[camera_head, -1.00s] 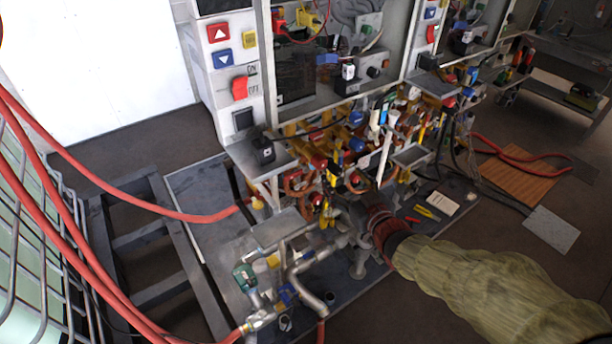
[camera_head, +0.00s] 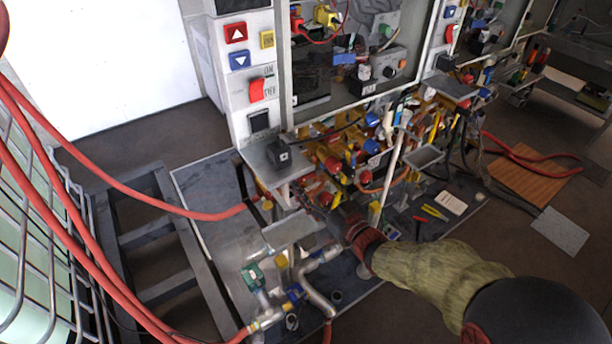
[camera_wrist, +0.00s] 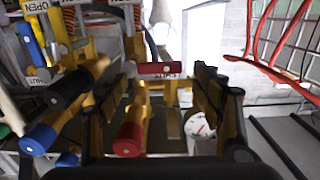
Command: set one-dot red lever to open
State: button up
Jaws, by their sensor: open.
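A red lever handle (camera_wrist: 160,68) lies crosswise in the middle of the wrist view, above a SHUT label (camera_wrist: 168,76). A second red-ended handle (camera_wrist: 128,140) is nearer and lower. I cannot make out dots on either, so I cannot tell which is the one-dot lever. My gripper (camera_wrist: 158,105) is open, with dark fingers on either side of the red handles. I see no grip on either handle. In the head view, my gripper is largely hidden in the clutter beyond my red wrist, at the lower front of the heater bench.
Blue (camera_wrist: 38,138) and black (camera_wrist: 75,88) handles crowd the left of the wrist view, near an OPEN label (camera_wrist: 35,6). Pipes (camera_head: 315,285) stand in front of the bench. Red hoses (camera_head: 120,185) and a wire rack (camera_head: 35,225) are at left.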

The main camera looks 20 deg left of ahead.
aim_at(307, 176)
jog(key=shift+b+x, duration=0.3)
jog(key=shift+x, duration=1.75)
jog(key=shift+c, duration=0.3)
jog(key=c, duration=1.7)
